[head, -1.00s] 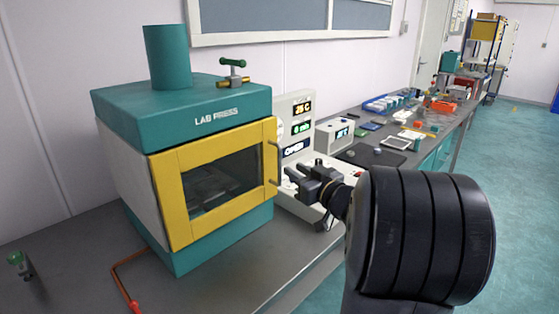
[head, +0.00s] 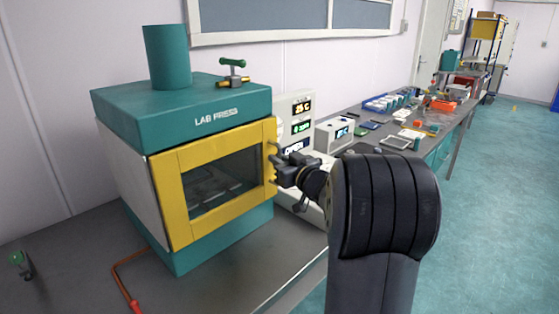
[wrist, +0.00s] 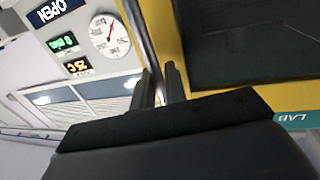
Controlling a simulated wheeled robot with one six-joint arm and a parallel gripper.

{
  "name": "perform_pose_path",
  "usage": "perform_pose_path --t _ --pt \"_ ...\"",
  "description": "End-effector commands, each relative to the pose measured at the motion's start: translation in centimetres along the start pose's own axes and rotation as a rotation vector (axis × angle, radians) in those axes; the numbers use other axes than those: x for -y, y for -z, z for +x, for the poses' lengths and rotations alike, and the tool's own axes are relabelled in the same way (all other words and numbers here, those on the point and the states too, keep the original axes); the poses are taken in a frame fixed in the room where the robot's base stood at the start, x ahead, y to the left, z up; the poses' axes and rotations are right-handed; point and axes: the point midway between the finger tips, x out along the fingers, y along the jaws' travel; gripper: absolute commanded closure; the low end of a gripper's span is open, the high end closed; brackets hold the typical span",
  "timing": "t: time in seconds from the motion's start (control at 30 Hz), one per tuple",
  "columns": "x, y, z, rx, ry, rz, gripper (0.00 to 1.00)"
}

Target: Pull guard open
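The guard (head: 168,200) is a yellow-framed door with a dark window on the front of the teal and white lab press (head: 195,105). It looks closed. Its upright grey handle is at the right edge of the frame, mostly hidden behind my gripper in the head view. My gripper (head: 275,166) is at that edge, with its fingers apart. In the wrist view my gripper (wrist: 161,82) has one finger on each side of a narrow grey bar, seemingly the handle (wrist: 141,35), beside the yellow frame (wrist: 170,35). I cannot tell whether the fingers touch it.
A grey instrument with displays (head: 300,118) stands close on the right of the press, behind my gripper. A smaller box (head: 335,134) and several small items lie farther along the bench. The bench front is mostly clear.

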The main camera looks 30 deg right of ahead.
Motion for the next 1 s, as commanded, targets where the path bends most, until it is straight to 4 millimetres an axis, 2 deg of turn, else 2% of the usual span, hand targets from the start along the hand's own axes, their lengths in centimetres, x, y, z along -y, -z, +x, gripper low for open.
perform_pose_path --t 0.17,0.67,0.87,1.0 --pt "0.0 0.0 0.0 0.0 0.0 0.0 1.0" --pt "0.0 0.0 -0.2 0.0 -0.005 0.0 1.0" --pt "0.0 -0.1 -1.5 -0.001 -0.044 0.001 1.0" --pt "0.0 -0.2 -3.4 -0.001 -0.102 -0.001 1.0"
